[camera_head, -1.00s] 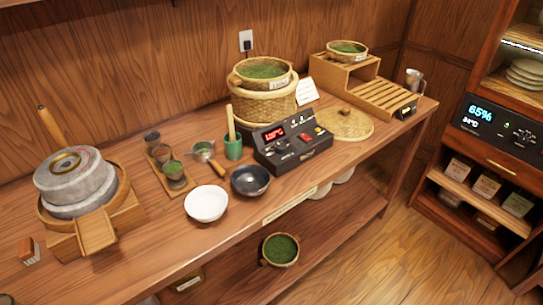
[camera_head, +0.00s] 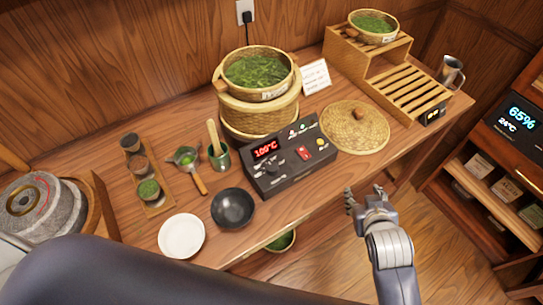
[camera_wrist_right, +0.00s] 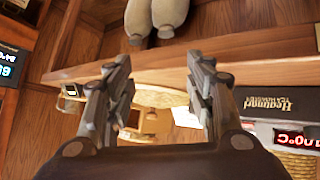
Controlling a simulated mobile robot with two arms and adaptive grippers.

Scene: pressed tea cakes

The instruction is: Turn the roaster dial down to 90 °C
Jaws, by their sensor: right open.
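The roaster control box (camera_head: 290,158) is black and stands near the table's front edge. Its red display (camera_head: 266,149) seems to read 100 °C, though the digits are small. A black dial (camera_head: 271,168) sits below the display, beside a red switch (camera_head: 304,155). My right gripper (camera_head: 364,192) is open and empty, in front of the table edge and to the right of the box, apart from it. In the right wrist view its two fingers (camera_wrist_right: 160,72) are spread, with the control box (camera_wrist_right: 262,103) off to the right. My left gripper is not in view.
A bamboo basket of green leaves (camera_head: 258,72) stands behind the box. A round woven lid (camera_head: 356,128) lies to its right, near a slatted wooden rack (camera_head: 408,88). A black bowl (camera_head: 233,207) and a white bowl (camera_head: 181,236) stand to its left.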

